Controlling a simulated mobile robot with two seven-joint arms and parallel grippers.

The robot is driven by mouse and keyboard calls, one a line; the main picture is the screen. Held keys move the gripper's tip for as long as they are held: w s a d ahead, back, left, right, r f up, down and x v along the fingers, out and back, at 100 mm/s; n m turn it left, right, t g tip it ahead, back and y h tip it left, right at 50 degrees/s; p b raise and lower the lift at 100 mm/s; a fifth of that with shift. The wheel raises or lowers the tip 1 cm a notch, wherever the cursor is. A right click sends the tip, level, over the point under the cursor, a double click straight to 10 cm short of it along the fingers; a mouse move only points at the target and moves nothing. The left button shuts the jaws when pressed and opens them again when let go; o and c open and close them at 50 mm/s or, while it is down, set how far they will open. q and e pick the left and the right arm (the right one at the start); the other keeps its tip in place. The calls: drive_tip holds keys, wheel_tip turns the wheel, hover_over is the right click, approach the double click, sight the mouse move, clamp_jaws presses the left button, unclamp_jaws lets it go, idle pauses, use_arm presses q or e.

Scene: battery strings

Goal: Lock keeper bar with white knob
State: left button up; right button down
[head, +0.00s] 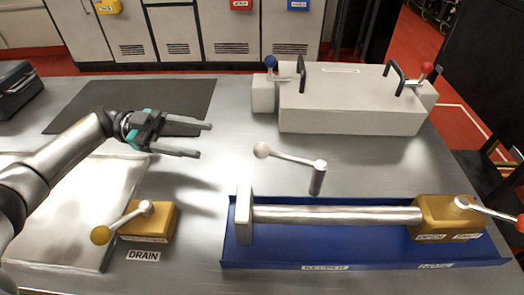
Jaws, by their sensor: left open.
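A white knob (262,150) sits on the end of a short metal lever (290,158). The lever joins a dark upright post (318,180) on the bench, behind the blue tray, and points left. My left gripper (203,140) is open and empty, left of the white knob and apart from it, its fingers pointing right. A thick steel bar (340,215) lies along the blue tray (350,258), between a pale end plate (244,215) and a brass block (447,215). I cannot tell which part is the keeper bar. My right gripper is out of view.
A brass drain block (150,222) with a yellow-knobbed lever stands front left. A white case (350,105) with black handles and blue and red knobs stands at the back. A red-knobbed lever (485,208) tops the right brass block. A dark mat (135,103) lies back left.

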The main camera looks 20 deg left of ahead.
sight(262, 148)
use_arm(q)
drive_tip(key=d, duration=0.8)
drive_tip(key=w+d, duration=0.1)
drive_tip(key=d, duration=0.4)
drive_tip(key=shift+d+b, duration=0.1)
drive_tip(key=shift+b, duration=0.25)
drive_tip(key=shift+w+d, duration=0.1)
drive_tip(key=shift+d, duration=0.25)
drive_tip(key=c, duration=0.6)
clamp_jaws()
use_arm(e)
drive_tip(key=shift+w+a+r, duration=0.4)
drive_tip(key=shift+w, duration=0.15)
